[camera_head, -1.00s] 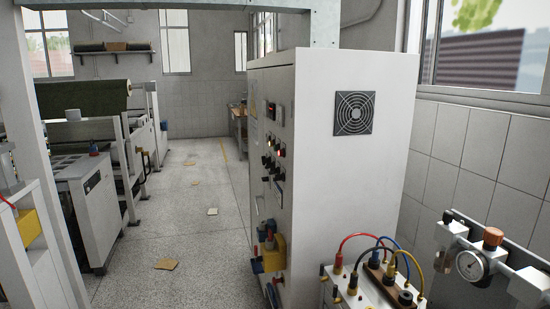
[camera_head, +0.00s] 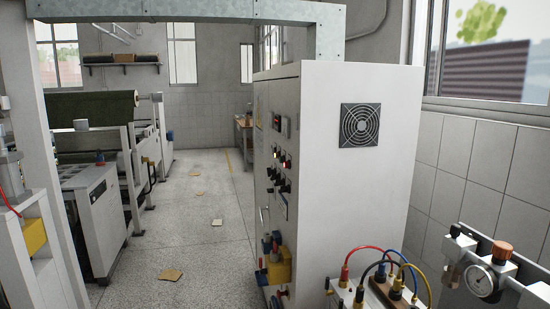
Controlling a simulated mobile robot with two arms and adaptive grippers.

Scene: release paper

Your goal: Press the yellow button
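I cannot make out a distinct yellow button. A control panel (camera_head: 280,170) with small lights and dark knobs is on the narrow left side of a tall white cabinet (camera_head: 352,215); I see it at a steep angle, and its parts are too small to tell apart. A yellow block (camera_head: 279,266) with blue and red parts is low on that same side. Another yellow block (camera_head: 35,236) is on the white frame at the left edge. Neither of my grippers is in view.
A speckled floor aisle (camera_head: 205,235) runs between the cabinet and the roller machine (camera_head: 92,105) at left, with a few scraps (camera_head: 171,275) on it. A metal beam (camera_head: 190,11) crosses overhead. Colored cables (camera_head: 390,255) and a pressure gauge (camera_head: 480,280) are at lower right.

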